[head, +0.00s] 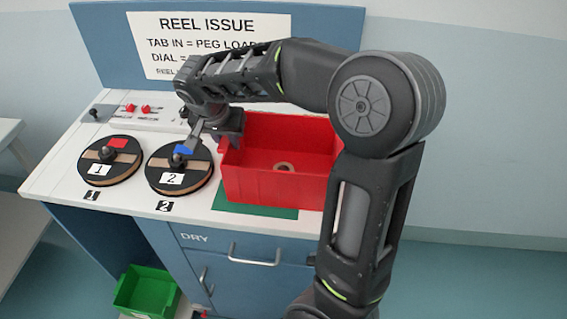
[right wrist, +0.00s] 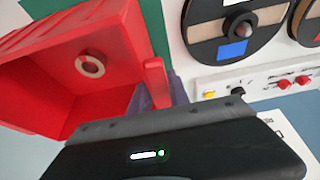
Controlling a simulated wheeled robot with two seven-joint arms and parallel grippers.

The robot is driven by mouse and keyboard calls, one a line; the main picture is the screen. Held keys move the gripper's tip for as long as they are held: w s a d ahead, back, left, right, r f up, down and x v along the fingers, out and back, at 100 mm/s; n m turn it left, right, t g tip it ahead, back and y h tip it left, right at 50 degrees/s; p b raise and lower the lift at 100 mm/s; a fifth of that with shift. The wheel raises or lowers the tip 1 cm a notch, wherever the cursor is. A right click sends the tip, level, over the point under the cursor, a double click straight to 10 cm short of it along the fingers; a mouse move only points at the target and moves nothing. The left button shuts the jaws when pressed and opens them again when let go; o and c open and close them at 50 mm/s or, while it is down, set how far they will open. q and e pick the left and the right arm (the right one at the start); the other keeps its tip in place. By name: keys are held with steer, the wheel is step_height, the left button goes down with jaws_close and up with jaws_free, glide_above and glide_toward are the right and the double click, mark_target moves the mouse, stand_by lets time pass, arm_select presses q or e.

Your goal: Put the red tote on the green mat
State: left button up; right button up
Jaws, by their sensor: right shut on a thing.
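The red tote (head: 275,185) is an open box with a small tan ring (head: 284,166) lying inside it. It is over the green mat (head: 256,211), which shows along the tote's front and left edges. I cannot tell whether the tote rests on the mat or hangs just above it. My right gripper (head: 224,143) is shut on the tote's left wall near the back. In the right wrist view the tote (right wrist: 110,45) fills the upper left, with the gripper (right wrist: 156,88) at its rim. The tote's right end is hidden behind my arm. My left gripper is out of view.
Two reels, numbered 1 (head: 110,160) and 2 (head: 181,166), lie on the counter left of the tote. A control strip with red knobs (head: 146,109) is behind them. A sign board (head: 208,38) stands at the back. A green bin (head: 147,291) is below the counter.

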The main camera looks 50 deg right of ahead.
jaws_close()
stand_by(0.7)
steer(key=shift+r, duration=0.1)
steer(key=shift+w+r, duration=0.1)
steer(key=shift+r, duration=0.45)
step_height(320, 180, up, 9)
steer(key=shift+f, duration=0.1)
stand_by(0.8)
